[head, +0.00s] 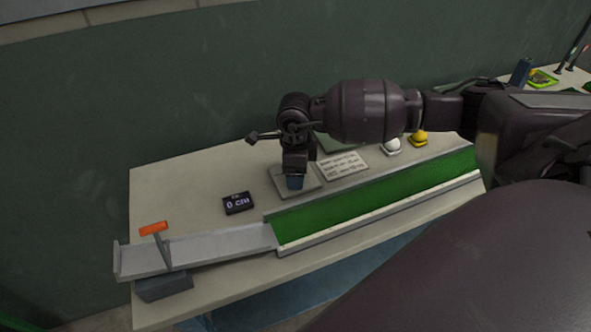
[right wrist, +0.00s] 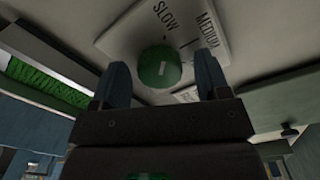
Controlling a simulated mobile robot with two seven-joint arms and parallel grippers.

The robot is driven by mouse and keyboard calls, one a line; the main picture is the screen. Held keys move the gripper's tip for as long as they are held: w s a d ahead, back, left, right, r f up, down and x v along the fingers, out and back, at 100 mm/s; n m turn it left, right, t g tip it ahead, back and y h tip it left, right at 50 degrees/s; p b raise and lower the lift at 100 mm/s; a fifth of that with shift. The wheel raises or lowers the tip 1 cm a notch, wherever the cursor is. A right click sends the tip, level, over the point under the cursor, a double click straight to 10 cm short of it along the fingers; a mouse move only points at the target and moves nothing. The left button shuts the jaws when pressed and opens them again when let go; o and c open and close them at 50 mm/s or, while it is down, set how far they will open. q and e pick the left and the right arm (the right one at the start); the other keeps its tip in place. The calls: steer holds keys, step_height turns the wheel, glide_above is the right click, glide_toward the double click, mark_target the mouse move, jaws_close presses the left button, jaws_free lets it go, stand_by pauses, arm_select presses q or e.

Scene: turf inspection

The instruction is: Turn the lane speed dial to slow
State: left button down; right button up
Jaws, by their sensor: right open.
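The lane speed dial is a green round knob with a short white mark (right wrist: 158,72), on a pale plate (right wrist: 125,35) that reads SLOW and MEDIUM in the right wrist view. Which word the mark points to I cannot tell. My right gripper (right wrist: 161,80) is open, with one blue-grey finger on each side of the knob; whether they touch it is unclear. In the head view the right gripper (head: 295,182) points down over the dial plate (head: 314,189) and hides the knob. My left gripper is not in view.
The green turf lane (head: 370,203) runs along the front of the table, with a grey ramp (head: 215,250) and orange-handled lever (head: 153,228) at left. A "0 cm" display (head: 236,203), a written card (head: 343,166), a white ball (head: 392,145) and a yellow ball (head: 419,138) stand near.

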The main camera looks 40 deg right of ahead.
step_height(320, 180, up, 9)
steer(key=shift+r+p, duration=0.15)
steer(key=shift+p, duration=0.2)
steer(key=shift+r, duration=0.75)
steer(key=shift+s, duration=0.1)
